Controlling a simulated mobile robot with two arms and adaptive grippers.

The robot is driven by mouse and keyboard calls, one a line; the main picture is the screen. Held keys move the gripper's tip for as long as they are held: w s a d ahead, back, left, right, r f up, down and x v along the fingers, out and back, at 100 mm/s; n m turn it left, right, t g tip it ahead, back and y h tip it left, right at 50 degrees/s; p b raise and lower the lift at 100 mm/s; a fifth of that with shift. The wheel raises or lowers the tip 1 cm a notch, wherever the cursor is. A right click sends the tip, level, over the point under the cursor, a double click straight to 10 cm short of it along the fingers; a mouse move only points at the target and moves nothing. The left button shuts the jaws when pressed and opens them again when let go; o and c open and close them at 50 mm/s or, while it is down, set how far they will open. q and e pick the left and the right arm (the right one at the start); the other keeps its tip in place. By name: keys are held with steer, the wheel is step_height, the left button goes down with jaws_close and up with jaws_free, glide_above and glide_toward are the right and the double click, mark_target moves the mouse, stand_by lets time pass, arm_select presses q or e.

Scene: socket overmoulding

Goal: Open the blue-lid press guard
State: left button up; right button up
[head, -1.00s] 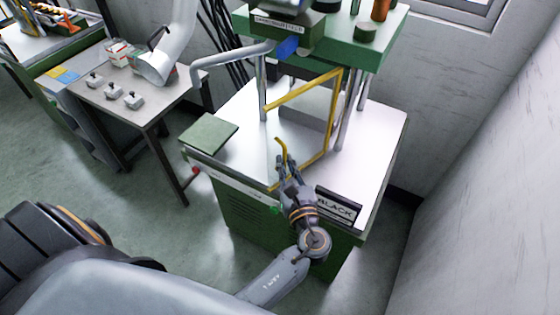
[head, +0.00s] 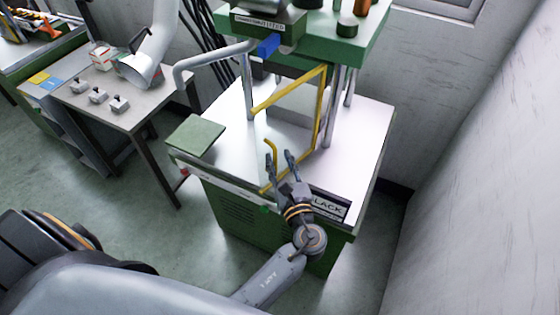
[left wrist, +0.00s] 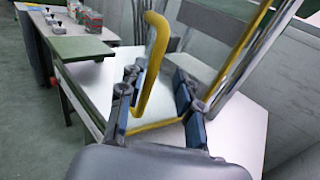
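The press guard is a yellow frame (head: 322,105) with a see-through middle, standing on the white press table. Its bars run from beside the right-hand post out towards the table's front edge. A bent yellow handle (head: 273,148) sticks up at its near end. My left gripper (head: 279,157) is open at the handle, one finger on each side. In the left wrist view the handle (left wrist: 156,60) rises between the spread fingers (left wrist: 157,98); I cannot tell whether either touches it. A blue part (head: 268,45) sits under the press head. My right gripper is not in view.
A green plate (head: 195,136) lies on the table's left corner. A black-and-white sign (head: 330,206) is on the front edge, close to my left wrist. Metal posts (head: 333,110) stand behind the guard. A side table (head: 125,90) with small parts is at left; a wall bounds the right.

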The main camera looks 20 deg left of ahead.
arm_select(q)
steer(key=shift+a, duration=0.1)
steer(key=v, duration=0.7)
steer(key=shift+s+d, duration=0.2)
steer(key=shift+d, duration=0.05)
steer(key=shift+f, duration=0.1)
